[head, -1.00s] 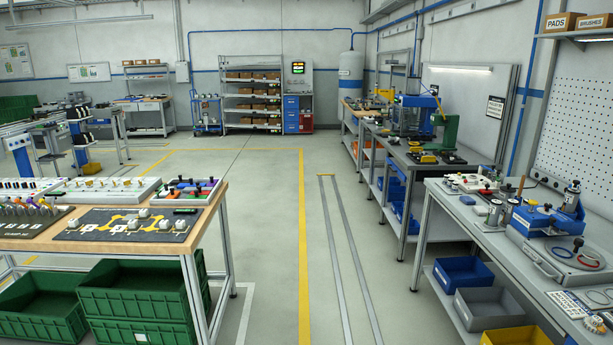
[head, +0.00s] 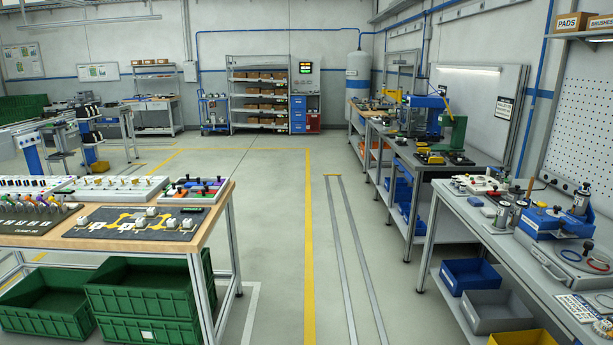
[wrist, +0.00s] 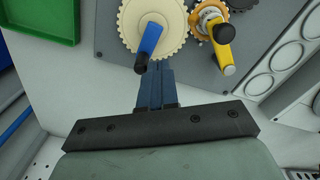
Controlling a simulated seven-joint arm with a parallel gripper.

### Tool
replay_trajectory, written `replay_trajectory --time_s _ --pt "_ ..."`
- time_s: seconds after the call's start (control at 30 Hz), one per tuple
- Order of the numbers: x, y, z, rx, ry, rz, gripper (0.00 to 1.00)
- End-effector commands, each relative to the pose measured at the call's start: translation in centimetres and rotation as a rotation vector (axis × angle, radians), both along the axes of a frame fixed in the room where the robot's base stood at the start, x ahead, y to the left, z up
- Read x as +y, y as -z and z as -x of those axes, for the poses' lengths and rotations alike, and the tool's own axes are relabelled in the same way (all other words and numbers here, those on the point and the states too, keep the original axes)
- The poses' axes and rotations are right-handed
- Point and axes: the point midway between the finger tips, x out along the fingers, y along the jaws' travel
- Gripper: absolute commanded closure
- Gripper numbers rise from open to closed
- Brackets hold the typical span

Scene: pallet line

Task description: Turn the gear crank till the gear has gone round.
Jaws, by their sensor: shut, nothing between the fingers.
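In the wrist view, a cream toothed gear (wrist: 172,22) lies on a grey plate at the top middle. A blue crank handle (wrist: 150,38) reaches from over this gear down towards my fingertips. My gripper (wrist: 155,72) is shut and empty, with its fingers together. Its tips are just below and right of the handle's lower end; I cannot tell if they touch. To the right, a smaller orange-yellow gear (wrist: 200,20) carries a yellow crank handle (wrist: 223,50). The upper edge of the frame cuts off the cream gear. My gripper is not in the head view.
In the wrist view, a green tray (wrist: 40,18) is at the upper left and a grey panel with round recesses (wrist: 258,84) at the right. The head view shows the right workbench (head: 515,265), a left table (head: 228,188), and clear floor (head: 270,250) between.

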Motion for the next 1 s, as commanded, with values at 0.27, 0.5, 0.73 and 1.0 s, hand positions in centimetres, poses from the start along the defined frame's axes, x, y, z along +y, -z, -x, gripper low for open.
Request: replay_trajectory --time_s 0.27,0.5,0.73,1.0 --pt "0.0 0.0 0.0 0.000 0.000 0.000 1.00" --pt "0.0 0.1 0.0 0.000 0.000 0.000 1.00" --pt "0.0 0.8 0.0 0.000 0.000 0.000 1.00" --pt "0.0 1.6 0.0 0.001 0.000 -0.001 1.00"
